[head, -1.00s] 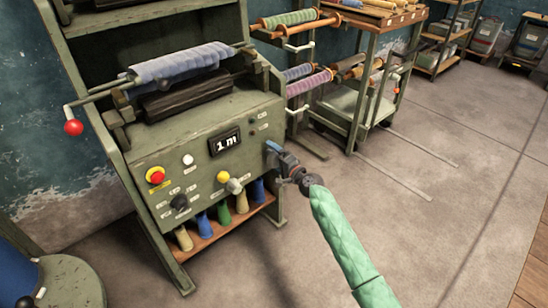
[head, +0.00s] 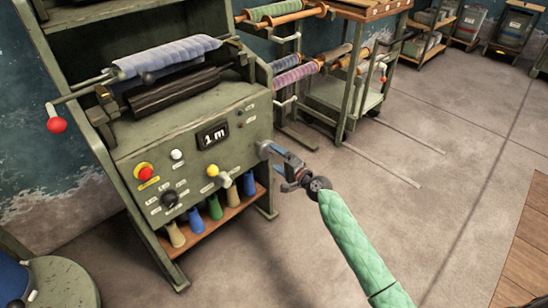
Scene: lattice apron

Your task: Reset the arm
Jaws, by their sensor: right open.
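My right arm, in a green quilted sleeve (head: 352,240), comes in from the lower right. Its gripper (head: 275,150) is open beside the right edge of the green machine (head: 235,160). Its blue-tipped fingers are close to a round grey part (head: 263,150) on that edge; I cannot tell whether they touch it. Nothing shows held in the jaws. My left gripper is not in view.
The machine carries a blue cloth roll (head: 165,57), a display (head: 212,135) reading "1 m", a red button (head: 145,173) and a red-knobbed lever (head: 57,125). A trolley (head: 345,100) with rolls stands behind. The floor at right is clear.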

